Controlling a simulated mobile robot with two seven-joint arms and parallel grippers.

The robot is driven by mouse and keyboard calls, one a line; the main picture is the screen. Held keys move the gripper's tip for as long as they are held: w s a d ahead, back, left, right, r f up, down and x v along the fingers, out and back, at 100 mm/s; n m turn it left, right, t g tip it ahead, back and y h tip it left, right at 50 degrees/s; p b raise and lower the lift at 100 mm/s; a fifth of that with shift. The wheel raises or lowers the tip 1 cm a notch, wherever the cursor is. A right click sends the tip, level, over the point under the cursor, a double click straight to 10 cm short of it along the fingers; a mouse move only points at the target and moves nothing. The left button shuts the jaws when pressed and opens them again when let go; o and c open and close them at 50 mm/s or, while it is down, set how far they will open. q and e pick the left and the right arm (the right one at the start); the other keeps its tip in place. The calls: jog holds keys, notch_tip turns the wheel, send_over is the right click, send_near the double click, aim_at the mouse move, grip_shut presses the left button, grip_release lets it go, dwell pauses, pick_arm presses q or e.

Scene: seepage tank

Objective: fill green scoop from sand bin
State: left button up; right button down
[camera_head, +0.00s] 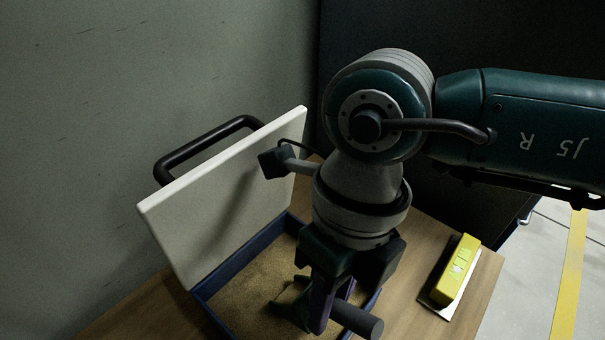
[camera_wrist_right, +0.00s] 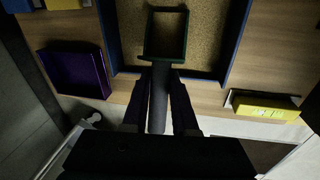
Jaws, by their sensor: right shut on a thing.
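The green scoop (camera_head: 290,306) is at the sand bin (camera_head: 232,262), a blue-walled box with tan sand. In the right wrist view the scoop (camera_wrist_right: 148,35) shows as a square green frame over the sand (camera_wrist_right: 214,35). Tan sand colour fills the frame; I cannot tell whether sand lies in the scoop or how deep it sits. My right gripper (camera_head: 328,312) points down over the bin's near side and is shut on the scoop's dark round handle (camera_head: 358,319). The arm hides part of the bin. My left gripper is not in view.
A white panel (camera_head: 225,195) with a black handle stands tilted along the bin's left side, near the wall. A yellow block (camera_head: 458,268) on a pale plate lies right of the bin on the wooden table (camera_head: 415,262). A purple box (camera_wrist_right: 72,72) shows in the wrist view.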

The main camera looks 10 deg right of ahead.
jog(key=shift+w+f, duration=0.1)
jog(key=shift+f, duration=0.05)
dwell(0.5)
jog(key=shift+w+a, duration=0.1)
jog(key=shift+w+a, duration=0.1)
dwell(0.8)
jog(key=shift+w+a, duration=0.15)
jog(key=shift+w+a+b, duration=0.1)
jog(key=shift+w+b, duration=0.05)
jog(key=shift+b, duration=0.15)
dwell(0.9)
jog(key=shift+w+a, duration=0.2)
dwell(0.5)
